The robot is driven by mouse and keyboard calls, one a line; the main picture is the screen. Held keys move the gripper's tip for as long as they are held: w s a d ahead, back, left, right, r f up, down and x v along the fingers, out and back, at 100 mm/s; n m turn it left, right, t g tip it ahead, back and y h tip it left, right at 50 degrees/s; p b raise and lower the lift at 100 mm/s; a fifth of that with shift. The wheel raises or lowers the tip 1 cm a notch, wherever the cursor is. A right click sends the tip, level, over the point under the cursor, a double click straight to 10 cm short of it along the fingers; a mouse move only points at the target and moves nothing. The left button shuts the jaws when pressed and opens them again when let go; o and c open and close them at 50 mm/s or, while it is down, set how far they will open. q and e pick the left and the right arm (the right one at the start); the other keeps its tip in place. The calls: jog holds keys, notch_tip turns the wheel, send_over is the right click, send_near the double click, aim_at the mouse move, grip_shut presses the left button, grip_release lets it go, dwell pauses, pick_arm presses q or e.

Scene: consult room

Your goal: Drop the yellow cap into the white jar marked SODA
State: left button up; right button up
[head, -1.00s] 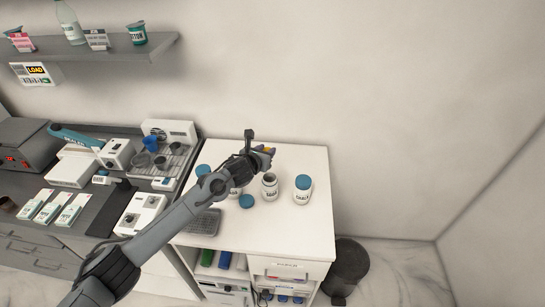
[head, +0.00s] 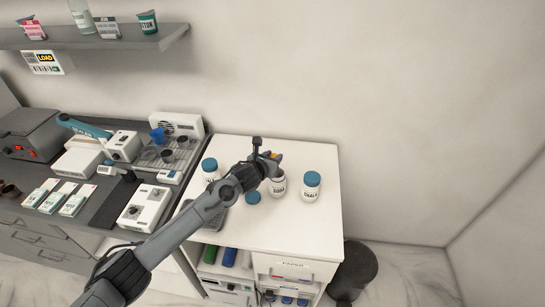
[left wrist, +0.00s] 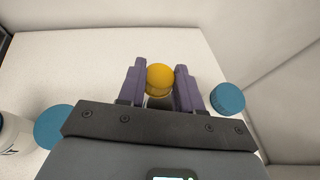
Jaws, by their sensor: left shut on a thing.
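My left gripper (head: 270,159) is shut on the yellow cap (left wrist: 160,78), which sits between the two purple fingers in the left wrist view. In the head view the cap is mostly hidden by the gripper. The white jar marked SODA (head: 278,188) stands upright without a lid on the white cabinet top. The gripper is at the jar's mouth in the head view and partly covers it. My right gripper is not in view.
A blue-lidded CHALK jar (head: 312,190) stands right of the SODA jar. Another blue-lidded jar (head: 210,168) stands to the left, partly behind my arm. A loose blue lid (head: 253,198) lies in front. The right part of the cabinet top (head: 325,225) is clear.

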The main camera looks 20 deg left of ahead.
pick_arm(q)
jog(key=o, duration=1.1)
jog(key=shift+s+r, duration=0.1)
jog(key=shift+s, duration=0.05)
jog(key=shift+s+a+r, duration=0.1)
jog(key=shift+s+r, duration=0.1)
jog(key=shift+s, duration=0.35)
jog(key=v, duration=0.9)
jog(key=shift+s, duration=0.15)
